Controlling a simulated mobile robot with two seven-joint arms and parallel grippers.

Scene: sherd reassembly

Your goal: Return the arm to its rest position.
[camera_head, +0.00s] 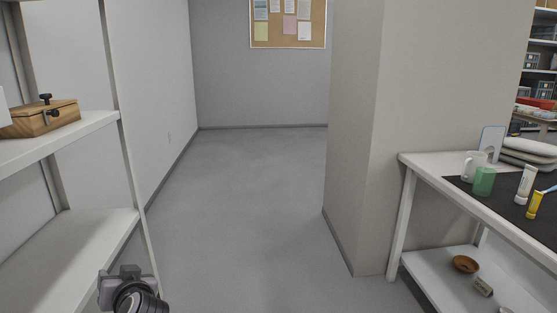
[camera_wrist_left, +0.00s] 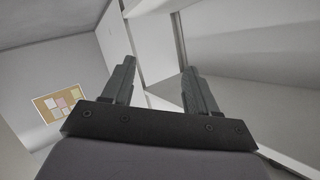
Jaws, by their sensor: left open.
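My left gripper (camera_wrist_left: 160,66) shows in the left wrist view with its two dark fingers spread apart. Nothing is between the fingers. Pale shelf panels and a post are behind it. A grey and black part, seemingly of my left arm, shows at the bottom left of the head view, in front of the shelf post; the fingers cannot be made out there. My right gripper is in neither view.
A white shelf unit (camera_head: 75,140) with a wooden box (camera_head: 45,118) stands on the left. A white table (camera_head: 425,165) with a green cup (camera_head: 484,181) and tubes stands right, beside a wall pillar (camera_head: 365,130). The grey floor (camera_head: 245,210) between is clear.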

